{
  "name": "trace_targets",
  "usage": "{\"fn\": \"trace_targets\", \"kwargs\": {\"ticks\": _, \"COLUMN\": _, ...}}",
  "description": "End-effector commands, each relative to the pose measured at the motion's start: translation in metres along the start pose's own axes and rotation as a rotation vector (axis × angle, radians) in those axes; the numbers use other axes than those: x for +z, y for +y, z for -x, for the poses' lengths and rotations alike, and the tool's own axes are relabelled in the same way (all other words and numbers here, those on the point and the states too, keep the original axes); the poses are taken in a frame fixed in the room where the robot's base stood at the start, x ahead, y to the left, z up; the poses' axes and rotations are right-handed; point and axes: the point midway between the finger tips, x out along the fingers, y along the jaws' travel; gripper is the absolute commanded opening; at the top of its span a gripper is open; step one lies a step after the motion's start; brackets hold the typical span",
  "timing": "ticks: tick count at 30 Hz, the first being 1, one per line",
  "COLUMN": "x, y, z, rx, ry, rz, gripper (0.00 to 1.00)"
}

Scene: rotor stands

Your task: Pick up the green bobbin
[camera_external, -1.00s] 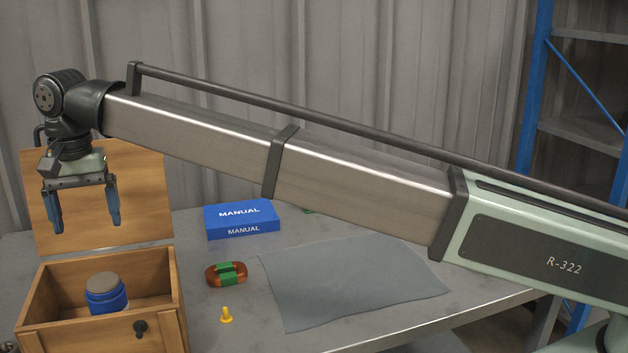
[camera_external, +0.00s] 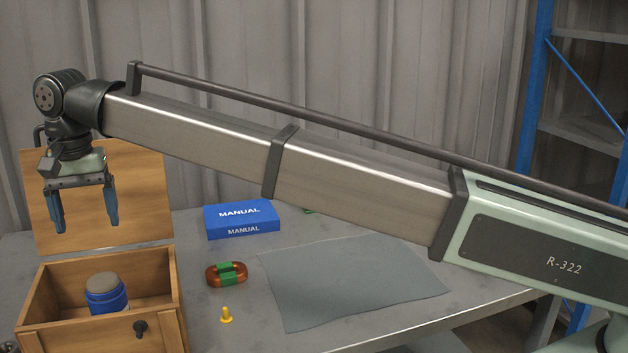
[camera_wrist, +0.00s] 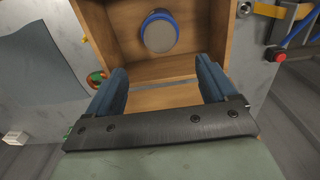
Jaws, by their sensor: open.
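A small oblong piece with a green middle and orange-brown rounded ends (camera_external: 226,274) lies on the grey table, right of the wooden box. It is the clearest green item; I cannot tell for sure that it is the bobbin. In the wrist view it shows as a red and green ring (camera_wrist: 96,79), left of my fingers. My gripper (camera_external: 86,214) is open and empty, pointing down, high above the wooden box in front of its raised lid. The wrist view shows its blue fingers (camera_wrist: 163,78) apart with nothing between them.
The open wooden box (camera_external: 176,300) holds a blue round container with a grey-brown top (camera_external: 106,292). A blue manual box (camera_external: 242,219), a yellow peg (camera_external: 226,315) and a grey cloth (camera_external: 350,280) are on the table. The raised lid (camera_external: 145,205) stands behind the box.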

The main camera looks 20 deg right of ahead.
Motion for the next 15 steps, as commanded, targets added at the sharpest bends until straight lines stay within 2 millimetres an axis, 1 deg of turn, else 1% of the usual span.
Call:
{"fn": "trace_targets", "kwargs": {"ticks": 2, "x": 0.0, "y": -0.001, "z": 0.006, "rx": -0.001, "ry": 0.001, "rz": 0.0, "gripper": 0.85}}
{"fn": "trace_targets", "kwargs": {"ticks": 5, "x": -0.001, "y": -0.001, "z": 0.027, "rx": -0.002, "ry": 0.002, "rz": 0.0, "gripper": 0.85}}
{"fn": "trace_targets", "kwargs": {"ticks": 12, "x": -0.002, "y": -0.003, "z": 0.109, "rx": -0.003, "ry": 0.002, "rz": 0.0, "gripper": 0.85}}
{"fn": "trace_targets", "kwargs": {"ticks": 15, "x": -0.002, "y": -0.003, "z": 0.139, "rx": -0.003, "ry": 0.002, "rz": 0.0, "gripper": 0.85}}
